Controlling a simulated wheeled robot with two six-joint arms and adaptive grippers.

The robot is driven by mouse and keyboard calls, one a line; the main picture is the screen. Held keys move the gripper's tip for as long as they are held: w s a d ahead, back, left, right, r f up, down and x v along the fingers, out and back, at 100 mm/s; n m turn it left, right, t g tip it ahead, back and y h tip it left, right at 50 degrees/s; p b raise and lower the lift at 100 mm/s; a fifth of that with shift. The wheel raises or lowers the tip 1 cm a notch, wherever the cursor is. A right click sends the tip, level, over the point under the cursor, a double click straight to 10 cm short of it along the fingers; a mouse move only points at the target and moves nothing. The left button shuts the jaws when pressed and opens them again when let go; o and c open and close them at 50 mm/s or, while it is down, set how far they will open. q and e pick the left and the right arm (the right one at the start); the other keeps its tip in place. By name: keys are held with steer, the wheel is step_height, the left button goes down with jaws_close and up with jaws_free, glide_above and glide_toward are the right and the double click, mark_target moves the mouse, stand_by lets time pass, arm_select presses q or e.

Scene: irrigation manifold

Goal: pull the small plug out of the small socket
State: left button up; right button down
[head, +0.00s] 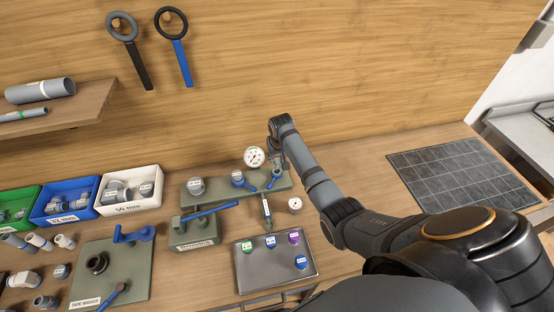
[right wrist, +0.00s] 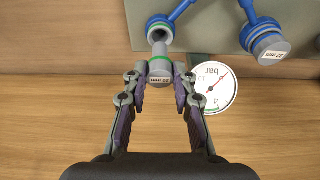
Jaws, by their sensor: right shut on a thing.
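The small plug (right wrist: 160,72) is grey with a green band and a "20 mm" label on its end, seen in the right wrist view. It is lined up with the small socket (right wrist: 160,28), a grey fitting with a blue ring on the grey-green manifold (right wrist: 112,10). I cannot tell how deep the plug sits in it. My right gripper (right wrist: 161,74) is shut on the plug, one finger on each side. In the head view my right gripper (head: 281,158) is at the manifold's right end, and the plug is hidden there. My left gripper is not in view.
A pressure gauge (right wrist: 212,88) is close to the right finger. A larger blue-ringed plug (right wrist: 271,47) is to the right. A metal tray (head: 275,278) with several coloured caps stands in front. Labelled bins (head: 128,190) are on the left. The wooden wall is close behind.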

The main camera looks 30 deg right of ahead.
mark_target(277, 159)
steer(key=shift+r, duration=0.45)
steer(key=shift+r, duration=2.05)
